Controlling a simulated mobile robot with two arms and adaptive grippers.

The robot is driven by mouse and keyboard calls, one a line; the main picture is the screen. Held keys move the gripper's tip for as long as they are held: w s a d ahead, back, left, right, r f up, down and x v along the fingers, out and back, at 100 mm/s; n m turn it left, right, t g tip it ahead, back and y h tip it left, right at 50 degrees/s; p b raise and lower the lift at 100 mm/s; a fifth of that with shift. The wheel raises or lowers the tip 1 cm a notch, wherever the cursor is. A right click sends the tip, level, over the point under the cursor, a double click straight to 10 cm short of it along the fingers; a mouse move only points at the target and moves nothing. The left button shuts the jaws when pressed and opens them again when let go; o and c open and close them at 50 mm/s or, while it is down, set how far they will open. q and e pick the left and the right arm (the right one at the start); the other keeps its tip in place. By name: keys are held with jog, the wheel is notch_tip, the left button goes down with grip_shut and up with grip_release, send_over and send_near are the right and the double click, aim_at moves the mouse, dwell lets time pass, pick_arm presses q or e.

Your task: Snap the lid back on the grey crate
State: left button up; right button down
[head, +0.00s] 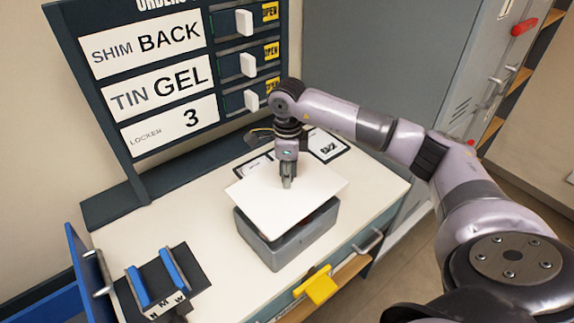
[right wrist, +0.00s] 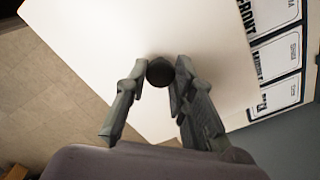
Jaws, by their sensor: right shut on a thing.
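The grey crate (head: 290,250) stands on the white worktop near its front edge. The white lid (head: 285,207) is over it, turned askew to the rim and overhanging at the far left. A dark gap shows between lid and crate at the front right, so the lid does not sit flush there. My right gripper (head: 288,182) points down at the lid's middle. In the right wrist view my right gripper (right wrist: 156,78) is shut on the lid's dark round knob (right wrist: 160,71). My left gripper is not in view.
An order board (head: 165,85) with white sliders stands behind. Printed cards (head: 326,146) lie behind the lid. A dark fixture with blue rails (head: 157,280) is at the front left. The worktop left of the crate is clear.

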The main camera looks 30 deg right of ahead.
aim_at(288, 190)
jog(key=shift+f+b, duration=1.85)
jog(key=shift+f, duration=1.1)
jog(key=shift+f+b, duration=0.15)
jog(key=shift+b, duration=0.5)
dwell(0.4)
jog(key=c, duration=1.3)
grip_release()
jog(key=shift+o, duration=0.5)
jog(key=o, duration=0.4)
